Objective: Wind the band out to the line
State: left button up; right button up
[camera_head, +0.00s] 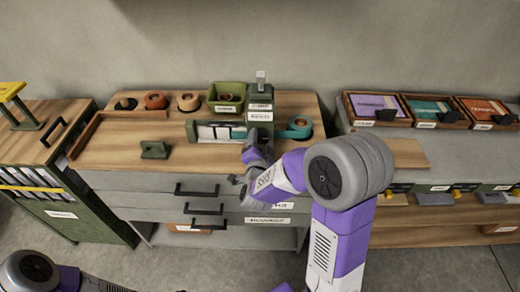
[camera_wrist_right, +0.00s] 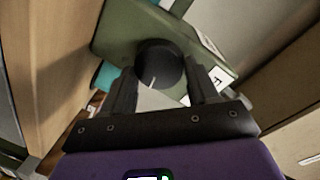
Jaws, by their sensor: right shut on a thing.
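A teal band roll (camera_head: 300,127) sits in a round recess at the right of the wooden desk top. A strip of teal band (camera_head: 238,134) shows at the right end of a green holder with white sheets (camera_head: 207,132). A green housing (camera_head: 260,108) with white labels stands behind my right gripper (camera_head: 256,152). In the right wrist view my right gripper (camera_wrist_right: 160,80) is shut on a round black knob (camera_wrist_right: 160,60) on the green housing's face (camera_wrist_right: 122,28). Teal also shows behind the left finger. I cannot make out the line. My left gripper is out of view.
A green tray (camera_head: 227,97), tan and orange-brown rolls (camera_head: 188,102), and a green block (camera_head: 154,150) are on the desk. Drawer handles (camera_head: 203,209) jut from its front. Framed boxes (camera_head: 374,108) stand on the right shelf. Bare wood lies front left.

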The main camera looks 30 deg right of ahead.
jog(key=m+b, duration=0.2)
jog(key=shift+s+f+b, duration=0.1)
jog(key=shift+f+b, duration=0.25)
jog(key=shift+b, duration=0.05)
jog(key=m+y+b, duration=0.1)
jog(key=m, duration=0.1)
jog(key=shift+d+m+t, duration=0.1)
jog(key=shift+m+t, duration=0.2)
jog(key=shift+m, duration=0.1)
jog(key=m, duration=0.4)
jog(key=m+t, duration=0.1)
jog(key=m, duration=0.3)
jog(key=shift+y, duration=0.3)
jog(key=shift+m, duration=0.4)
jog(key=o, duration=1)
jog(key=shift+o, duration=0.2)
jog(key=shift+s, duration=0.1)
